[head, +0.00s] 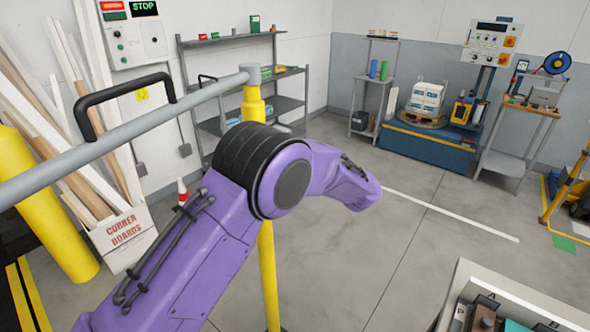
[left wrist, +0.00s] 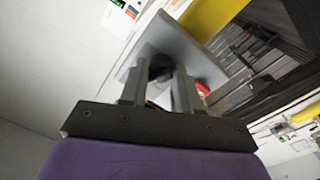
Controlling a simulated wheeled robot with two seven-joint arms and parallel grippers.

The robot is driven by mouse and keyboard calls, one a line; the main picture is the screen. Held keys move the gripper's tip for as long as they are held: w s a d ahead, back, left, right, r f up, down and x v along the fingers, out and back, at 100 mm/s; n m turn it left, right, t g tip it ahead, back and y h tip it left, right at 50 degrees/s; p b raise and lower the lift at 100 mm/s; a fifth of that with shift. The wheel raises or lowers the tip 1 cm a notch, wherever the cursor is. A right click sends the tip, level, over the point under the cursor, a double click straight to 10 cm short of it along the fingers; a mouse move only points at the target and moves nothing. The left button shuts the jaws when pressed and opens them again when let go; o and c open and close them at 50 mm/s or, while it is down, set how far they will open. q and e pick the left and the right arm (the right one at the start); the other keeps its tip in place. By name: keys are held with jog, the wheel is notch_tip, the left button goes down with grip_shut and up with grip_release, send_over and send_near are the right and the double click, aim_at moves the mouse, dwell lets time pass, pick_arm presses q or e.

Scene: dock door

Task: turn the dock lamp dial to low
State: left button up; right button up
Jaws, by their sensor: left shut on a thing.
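In the left wrist view my left gripper (left wrist: 160,78) points at a grey plate (left wrist: 205,68). Its two fingers stand on either side of a dark round knob (left wrist: 161,66), which looks like the dial, and are shut on it. The fingers hide much of the knob, so its pointer and setting cannot be read. In the head view my purple left arm crosses the middle; its gripper and the dial do not show there. My right gripper is in neither view.
A grey rail (head: 120,128) with a black handle crosses the left, near a yellow post (head: 254,104). A control box (head: 132,35) with a STOP display hangs on the wall above a corner-boards carton (head: 124,240). Shelves (head: 240,82) stand behind. The middle floor is open.

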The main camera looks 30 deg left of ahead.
pick_arm(q)
jog(key=shift+f+n+g+b, duration=0.1)
jog(key=shift+n+g+b, duration=0.2)
jog(key=shift+n+b, duration=4.35)
jog(key=shift+f+n+g+b, duration=0.1)
jog(key=shift+n+g+b, duration=0.2)
jog(key=shift+n+b, duration=4.3)
jog(key=shift+m+b, duration=0.35)
jog(key=shift+b, duration=0.1)
jog(key=o, duration=1)
jog(key=shift+r+y, duration=0.1)
jog(key=shift+y, duration=0.2)
jog(key=shift+o, duration=0.2)
jog(key=d+b, duration=0.1)
jog(key=d, duration=0.9)
jog(key=shift+s+d+f, duration=0.25)
jog(key=shift+d, duration=0.05)
